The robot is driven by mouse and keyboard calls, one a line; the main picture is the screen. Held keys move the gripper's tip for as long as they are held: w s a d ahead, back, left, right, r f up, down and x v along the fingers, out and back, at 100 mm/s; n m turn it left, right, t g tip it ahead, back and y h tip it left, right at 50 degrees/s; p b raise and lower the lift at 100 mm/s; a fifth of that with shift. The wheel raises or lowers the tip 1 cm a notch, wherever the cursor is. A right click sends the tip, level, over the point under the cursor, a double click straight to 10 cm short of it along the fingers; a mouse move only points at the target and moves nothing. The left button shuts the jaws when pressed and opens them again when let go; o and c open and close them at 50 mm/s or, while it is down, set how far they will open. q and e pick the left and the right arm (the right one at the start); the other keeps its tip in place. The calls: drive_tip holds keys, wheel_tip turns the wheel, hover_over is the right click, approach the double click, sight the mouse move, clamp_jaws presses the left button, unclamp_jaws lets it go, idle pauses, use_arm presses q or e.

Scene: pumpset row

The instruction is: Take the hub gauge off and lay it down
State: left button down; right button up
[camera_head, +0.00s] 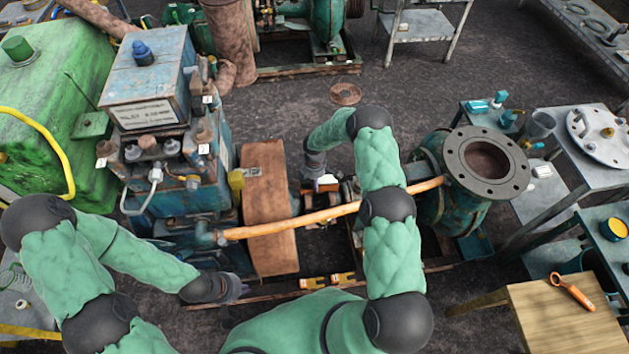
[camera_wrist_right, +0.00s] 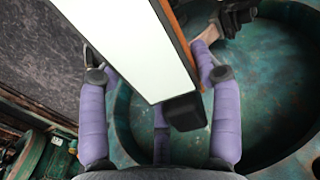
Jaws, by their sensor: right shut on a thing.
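The hub gauge (camera_head: 327,180) appears in the head view as a small white and orange piece by the shaft gap. In the right wrist view its white face (camera_wrist_right: 125,40) fills the upper middle, with a dark block at its lower end. My right gripper (camera_wrist_right: 160,85) has its purple fingers on both sides of it and is shut on it. In the head view this gripper (camera_head: 318,175) is partly hidden by its wrist. I cannot tell whether the gauge touches the hub. My left gripper (camera_head: 238,289) is low beside the skid; its fingers are too small to read.
An orange pipe (camera_head: 330,213) crosses the row to a flanged green pump casing (camera_head: 487,163). A brown guard (camera_head: 265,225) stands left of the gauge. A wooden-topped table (camera_head: 545,325) at lower right holds an orange tool (camera_head: 572,292) and has bare room.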

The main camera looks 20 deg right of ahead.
drive_tip(key=shift+r+p, duration=0.55)
drive_tip(key=shift+r, duration=0.7)
drive_tip(key=o, duration=0.6)
drive_tip(key=c, duration=0.6)
